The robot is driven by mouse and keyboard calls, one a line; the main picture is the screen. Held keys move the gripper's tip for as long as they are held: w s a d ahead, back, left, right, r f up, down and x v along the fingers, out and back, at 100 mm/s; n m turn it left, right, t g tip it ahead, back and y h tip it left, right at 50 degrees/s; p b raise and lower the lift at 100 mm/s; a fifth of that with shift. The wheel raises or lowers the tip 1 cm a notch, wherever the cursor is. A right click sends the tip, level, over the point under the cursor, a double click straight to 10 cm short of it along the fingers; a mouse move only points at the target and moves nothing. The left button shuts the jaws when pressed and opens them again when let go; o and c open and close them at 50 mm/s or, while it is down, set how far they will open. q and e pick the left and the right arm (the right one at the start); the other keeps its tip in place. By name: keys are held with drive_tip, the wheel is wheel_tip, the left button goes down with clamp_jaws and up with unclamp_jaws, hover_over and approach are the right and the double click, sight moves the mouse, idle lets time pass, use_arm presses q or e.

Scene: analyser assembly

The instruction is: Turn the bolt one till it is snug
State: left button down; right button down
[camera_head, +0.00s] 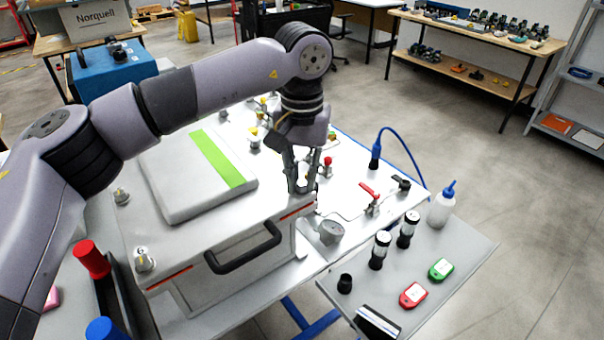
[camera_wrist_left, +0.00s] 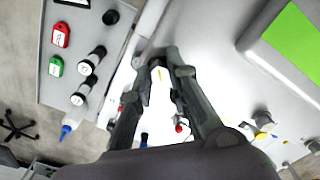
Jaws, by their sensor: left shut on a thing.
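My left gripper (camera_head: 303,188) points down at the near right corner of the white analyser housing (camera_head: 180,240). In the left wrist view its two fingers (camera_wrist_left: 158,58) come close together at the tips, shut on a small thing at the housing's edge. That thing is mostly hidden by the fingers; its place at the corner fits bolt one, but no number can be read on it. Two other bolts with round pale heads stand upright on the housing's left side, one at the front corner (camera_head: 144,261) and one farther back (camera_head: 121,197). My right gripper is not in view.
A black handle (camera_head: 243,250) sticks out of the housing's front. A gauge (camera_head: 331,232), a red-levered valve (camera_head: 371,196) and a blue hose (camera_head: 411,150) are right of the gripper. A side table (camera_head: 455,275) holds a bottle (camera_head: 441,208) and red and green devices.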

sight(302, 182)
use_arm(q)
drive_tip(key=m, duration=0.4)
drive_tip(key=shift+r+m, duration=0.15)
drive_tip(key=shift+m, duration=1.85)
drive_tip(key=c, duration=1.5)
unclamp_jaws()
wheel_tip(302, 182, up, 12)
drive_tip(key=shift+f, duration=0.15)
